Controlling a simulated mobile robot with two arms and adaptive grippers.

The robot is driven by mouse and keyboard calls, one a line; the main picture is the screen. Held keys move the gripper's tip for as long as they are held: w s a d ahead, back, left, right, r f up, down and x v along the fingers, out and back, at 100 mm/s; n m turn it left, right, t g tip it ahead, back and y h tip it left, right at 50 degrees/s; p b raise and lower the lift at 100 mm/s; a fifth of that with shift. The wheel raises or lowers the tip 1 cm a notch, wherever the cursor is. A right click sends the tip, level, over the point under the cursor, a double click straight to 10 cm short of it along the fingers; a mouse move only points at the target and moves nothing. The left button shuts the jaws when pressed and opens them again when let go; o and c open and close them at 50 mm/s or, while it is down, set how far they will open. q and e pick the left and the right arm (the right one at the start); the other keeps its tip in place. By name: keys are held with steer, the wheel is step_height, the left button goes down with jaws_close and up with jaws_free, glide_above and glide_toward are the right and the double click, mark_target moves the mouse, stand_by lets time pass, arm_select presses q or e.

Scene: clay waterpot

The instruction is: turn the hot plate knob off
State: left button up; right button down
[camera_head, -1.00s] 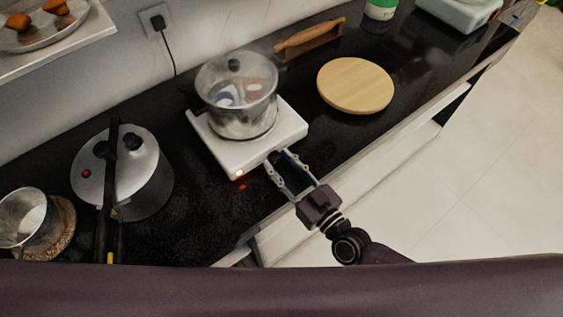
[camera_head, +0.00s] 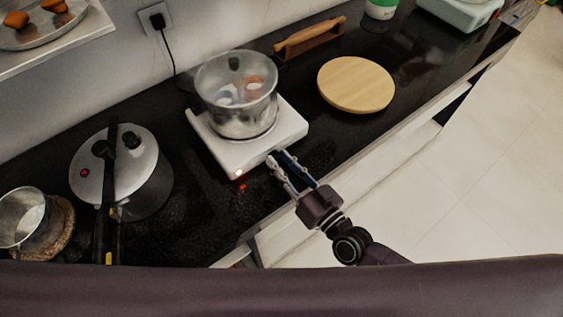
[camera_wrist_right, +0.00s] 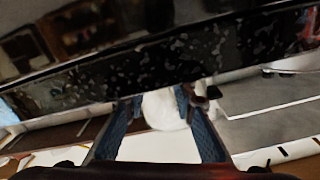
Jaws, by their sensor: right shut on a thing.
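The white hot plate (camera_head: 222,152) sits on the black counter, with a clear lidded pot (camera_head: 238,95) on top. A small red light (camera_head: 240,173) glows at its front corner. My right gripper (camera_head: 275,157) reaches the front side of the hot plate, with its fingers close together and shut on the knob. The knob itself is hidden by the fingertips in the head view. In the right wrist view a pale rounded part (camera_wrist_right: 165,108) shows between the two blue-padded fingers; I cannot tell there whether it is the knob. My left gripper is not in view.
A pressure cooker (camera_head: 145,190) and a small metal pot (camera_head: 22,215) stand to the left. A round wooden board (camera_head: 356,85) lies to the right. A wooden-handled thing (camera_head: 310,38) is behind. Counter between hot plate and pressure cooker is clear.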

steer(key=shift+m+b, duration=0.35)
steer(key=shift+m, duration=1.15)
steer(key=c, duration=1.6)
jaws_free()
steer(key=shift+d, duration=0.1)
